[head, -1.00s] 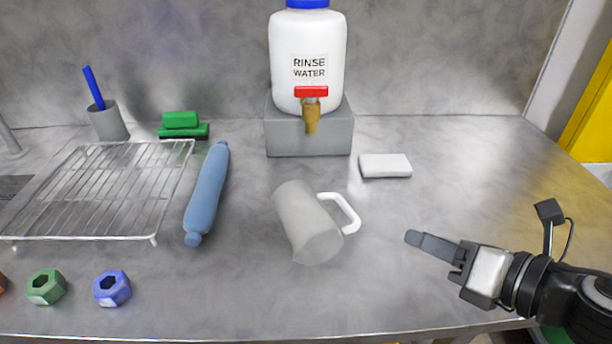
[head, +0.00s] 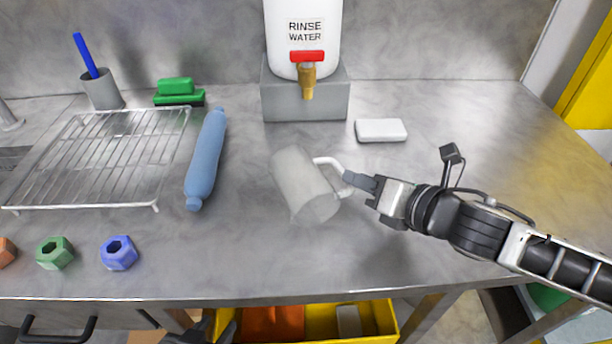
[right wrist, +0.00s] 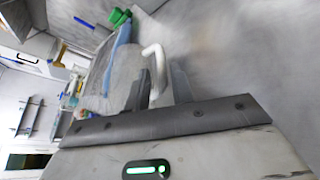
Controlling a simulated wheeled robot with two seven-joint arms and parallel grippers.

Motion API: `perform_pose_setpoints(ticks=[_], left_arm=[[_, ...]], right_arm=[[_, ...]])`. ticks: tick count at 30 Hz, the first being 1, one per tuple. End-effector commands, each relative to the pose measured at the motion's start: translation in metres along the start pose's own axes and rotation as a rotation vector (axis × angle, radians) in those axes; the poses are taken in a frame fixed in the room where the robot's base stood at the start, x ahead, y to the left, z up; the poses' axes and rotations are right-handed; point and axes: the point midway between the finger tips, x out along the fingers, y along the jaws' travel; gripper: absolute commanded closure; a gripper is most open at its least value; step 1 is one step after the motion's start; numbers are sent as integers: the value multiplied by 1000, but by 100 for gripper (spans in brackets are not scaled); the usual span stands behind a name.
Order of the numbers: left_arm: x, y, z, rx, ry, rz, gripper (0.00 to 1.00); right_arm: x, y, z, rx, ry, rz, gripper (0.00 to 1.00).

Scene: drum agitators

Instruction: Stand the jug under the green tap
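A translucent grey jug (head: 303,187) with a white handle (head: 328,163) lies on its side on the bench, its handle to the right. My right gripper (head: 352,180) is at the handle. In the right wrist view, its two fingers (right wrist: 161,88) stand apart with the white handle (right wrist: 155,58) between their tips. Contact is not clear. The only tap (head: 308,80) is brass-coloured with a red lever (head: 307,56), on a white rinse-water container (head: 303,20); no green tap is in view. Dark parts of my left gripper (head: 212,333) show at the bottom edge, cut off.
A grey block (head: 305,103) carries the container. A white bar (head: 381,130), blue roller (head: 206,160), wire rack (head: 105,160), green brush (head: 178,92), grey cup (head: 102,90) and several nuts stand around. A yellow crate (head: 318,318) is below the front edge. Bench right of my right arm is clear.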

Motion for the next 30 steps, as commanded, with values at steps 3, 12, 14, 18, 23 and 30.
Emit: perform_pose_setpoints(ticks=[3, 12, 14, 18, 23, 30], left_arm=[[-2, 0, -2, 0, -1, -1, 64], [-1, -1, 3, -1, -14, -3, 64], [-1, -1, 3, -1, -13, -4, 64], [-1, -1, 3, -1, -12, -4, 64], [-1, -1, 1, 0, -8, -4, 64], [-1, -2, -2, 0, -3, -5, 64]], right_arm=[[18, 0, -2, 4, 0, 2, 77], [46, -2, -4, 0, 0, 2, 77], [46, -2, -4, 0, 0, 1, 77], [46, -2, -4, 0, 0, 1, 82], [46, -2, -4, 1, 0, 1, 100], [45, -2, -3, 1, 0, 1, 100]])
